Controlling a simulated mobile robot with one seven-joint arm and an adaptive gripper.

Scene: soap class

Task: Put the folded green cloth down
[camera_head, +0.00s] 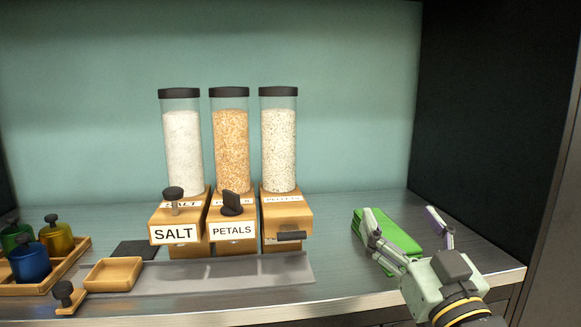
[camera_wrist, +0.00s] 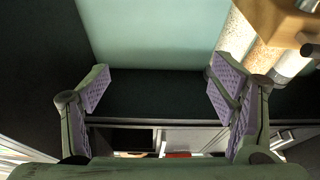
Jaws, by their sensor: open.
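The folded green cloth (camera_head: 396,232) appears as a bright green flat block on the right part of the grey counter, near the dark side wall. My gripper (camera_head: 403,217) is open, its fingers spread to the left and right of the cloth in the head view. The left finger covers part of the cloth's left side, and whether either finger touches it I cannot tell. In the wrist view my gripper (camera_wrist: 156,90) has its two purple-padded fingers wide apart with nothing visible between them. The cloth does not show there.
Three dispensers stand at the middle: salt (camera_head: 182,150), petals (camera_head: 230,150) and pellets (camera_head: 278,150). A grey tray (camera_head: 225,278) lies before them. A wooden tray (camera_head: 72,265) with coloured jars is at the left. The counter's front edge (camera_head: 505,278) runs close to my gripper.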

